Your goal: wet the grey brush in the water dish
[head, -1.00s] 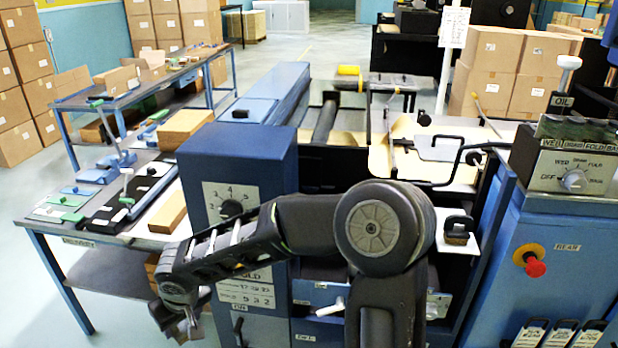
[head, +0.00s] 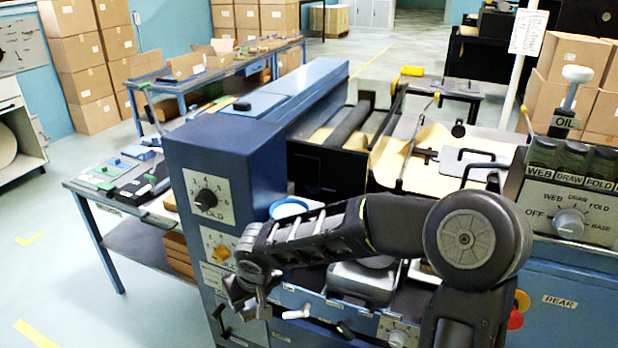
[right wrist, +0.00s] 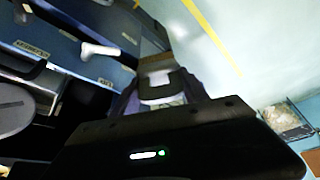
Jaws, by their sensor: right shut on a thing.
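My right gripper (head: 250,304) hangs in front of the blue machine cabinet, low in the head view. In the right wrist view its jaws (right wrist: 160,88) are shut on a small pale-grey piece, which I take for the grey brush (right wrist: 158,80). Its far end and bristles are not clear. A round blue-rimmed dish (head: 288,208), which looks like the water dish, sits on the machine just behind my right forearm, partly hidden by it. The gripper is apart from it, lower and to the left. My left gripper is not in view.
The blue cabinet (head: 222,160) with dials and levers stands close to the gripper. A work table (head: 130,200) lies left. Open floor (head: 70,270) is at the lower left.

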